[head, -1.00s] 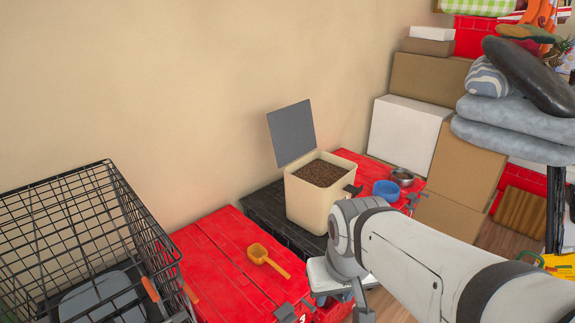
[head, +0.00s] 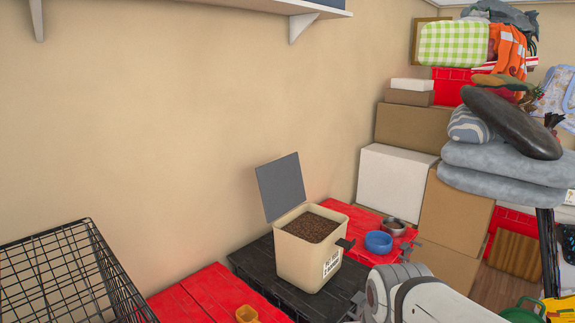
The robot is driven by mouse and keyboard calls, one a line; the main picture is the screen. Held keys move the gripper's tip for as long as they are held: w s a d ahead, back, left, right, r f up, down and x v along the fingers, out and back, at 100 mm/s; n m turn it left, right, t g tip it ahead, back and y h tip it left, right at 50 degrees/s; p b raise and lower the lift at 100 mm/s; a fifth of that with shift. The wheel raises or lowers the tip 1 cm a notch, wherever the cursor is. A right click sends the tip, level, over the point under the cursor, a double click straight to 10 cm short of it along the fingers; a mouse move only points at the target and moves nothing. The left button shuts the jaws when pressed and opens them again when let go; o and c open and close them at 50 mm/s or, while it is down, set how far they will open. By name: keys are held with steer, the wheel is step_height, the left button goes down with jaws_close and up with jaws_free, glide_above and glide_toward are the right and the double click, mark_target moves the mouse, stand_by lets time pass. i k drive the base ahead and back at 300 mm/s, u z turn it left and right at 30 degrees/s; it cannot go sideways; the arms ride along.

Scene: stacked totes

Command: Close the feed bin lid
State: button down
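The feed bin (head: 298,258) is a cream container with a printed label on its front, filled with brown pellets (head: 312,228). It stands on a black tote. Its grey lid (head: 281,187) is open, standing up and leaning back from the bin's rear left edge. A dark tab (head: 345,243) sticks out at the bin's front right rim. My arm shows at the bottom, to the right of the bin and lower than it. My gripper is not visible in the head view.
The black tote (head: 256,258) sits between red totes (head: 190,297). A blue bowl (head: 378,242) and a metal bowl (head: 394,226) stand to the right. A yellow scoop (head: 247,314) and wire crate (head: 62,250) are left. Boxes (head: 392,180) and cushions rise at right; a shelf (head: 255,5) hangs above.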

mark_target(280, 183)
steer(key=z, duration=1.85)
steer(key=i, duration=2.2)
steer(key=u, duration=0.65)
steer(key=k, duration=0.05)
steer(key=u, duration=2.6)
steer(key=i, duration=1)
